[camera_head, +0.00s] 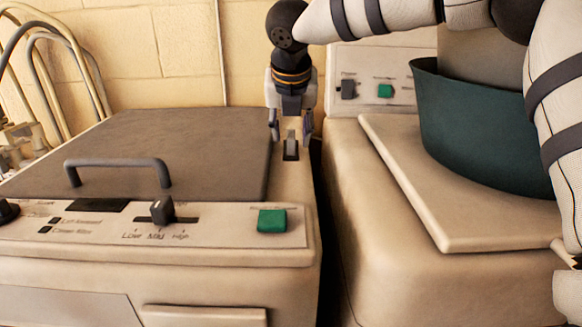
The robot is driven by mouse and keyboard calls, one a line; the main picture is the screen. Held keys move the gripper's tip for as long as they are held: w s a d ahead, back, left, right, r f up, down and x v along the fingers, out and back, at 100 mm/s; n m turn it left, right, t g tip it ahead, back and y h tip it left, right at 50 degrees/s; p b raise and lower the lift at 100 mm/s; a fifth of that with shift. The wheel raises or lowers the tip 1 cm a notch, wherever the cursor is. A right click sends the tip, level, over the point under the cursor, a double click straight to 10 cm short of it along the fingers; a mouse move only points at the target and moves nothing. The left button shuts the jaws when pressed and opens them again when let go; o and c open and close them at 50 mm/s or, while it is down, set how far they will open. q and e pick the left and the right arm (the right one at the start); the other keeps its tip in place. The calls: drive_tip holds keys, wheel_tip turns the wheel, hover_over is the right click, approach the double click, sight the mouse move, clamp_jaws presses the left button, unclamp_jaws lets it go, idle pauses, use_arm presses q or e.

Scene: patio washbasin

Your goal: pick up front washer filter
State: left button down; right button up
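The front washer (160,250) stands at the left, with a grey lid and a control panel. A small grey tab (291,148) stands up from a dark slot in its top, right of the lid; it looks like the filter's handle. My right gripper (290,128) points down over this tab. Its fingers are apart, one on each side and slightly above, and I see no clear contact. The rest of the filter is hidden inside the washer. My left gripper is not in view.
A second machine (400,250) stands at the right across a narrow dark gap, with a dark green tub (475,130) on its lid. The front washer's lid has a raised handle (118,163). Pale hoses (45,50) hang against the brick wall at the left.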

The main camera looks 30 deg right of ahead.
drive_tip(key=shift+w+d+f, duration=0.2)
drive_tip(key=shift+w+f, duration=0.1)
drive_tip(key=shift+f, duration=0.1)
clamp_jaws()
